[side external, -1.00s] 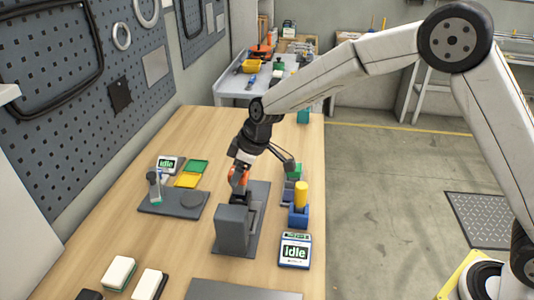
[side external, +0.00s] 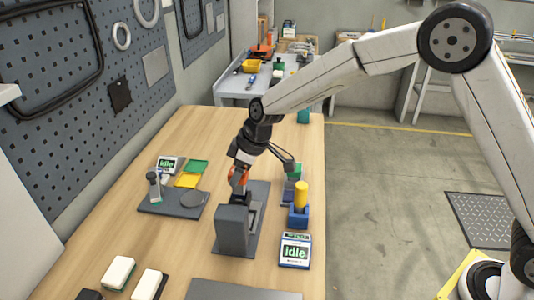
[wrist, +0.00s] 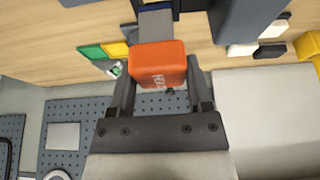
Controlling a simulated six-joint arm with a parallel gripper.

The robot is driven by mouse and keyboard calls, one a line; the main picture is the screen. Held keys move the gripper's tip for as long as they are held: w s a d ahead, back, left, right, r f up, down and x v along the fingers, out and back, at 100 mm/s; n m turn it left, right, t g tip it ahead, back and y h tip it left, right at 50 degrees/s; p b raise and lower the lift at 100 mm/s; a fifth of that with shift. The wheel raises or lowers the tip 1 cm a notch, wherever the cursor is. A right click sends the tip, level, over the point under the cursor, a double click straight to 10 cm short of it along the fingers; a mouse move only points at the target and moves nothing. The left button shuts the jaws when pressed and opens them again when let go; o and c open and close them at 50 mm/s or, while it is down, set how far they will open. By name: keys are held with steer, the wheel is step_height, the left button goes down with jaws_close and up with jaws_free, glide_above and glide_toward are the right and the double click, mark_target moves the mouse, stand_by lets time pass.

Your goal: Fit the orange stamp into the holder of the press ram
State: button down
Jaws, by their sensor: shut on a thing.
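My gripper (wrist: 160,68) is shut on the orange stamp (wrist: 158,66), which sits between its two fingers in the wrist view. In the side view the gripper (side external: 238,183) is just behind the grey press (side external: 232,228); the stamp shows only as small orange patches there. In the wrist view a grey block with dark blue edges (wrist: 156,22) lies right beyond the stamp's far end. It may be the ram holder; I cannot tell whether the stamp touches it or is inside it.
A yellow cylinder (side external: 301,194) stands in a blue holder right of the press, with a green block (side external: 295,171) behind it. Another station (side external: 172,203) stands at left, and white blocks (side external: 118,272) lie at front left.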

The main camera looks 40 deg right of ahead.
mark_target(247, 173)
steer(key=shift+f, duration=2.6)
stand_by(0.4)
jaws_free()
steer(key=shift+v, duration=3.85)
steer(key=s+d+f+m+h, duration=0.1)
steer(key=s+d+m, duration=0.3)
steer(key=s+d, duration=0.3)
steer(key=s+d+f+m+h, duration=0.1)
steer(key=s+d+m, duration=0.4)
steer(key=s, duration=1)
steer(key=d+h, duration=0.1)
steer(key=d, duration=0.2)
steer(key=shift+s+d+f+g, duration=0.2)
steer(key=shift+d+f+g, duration=0.1)
steer(key=shift+f, duration=0.1)
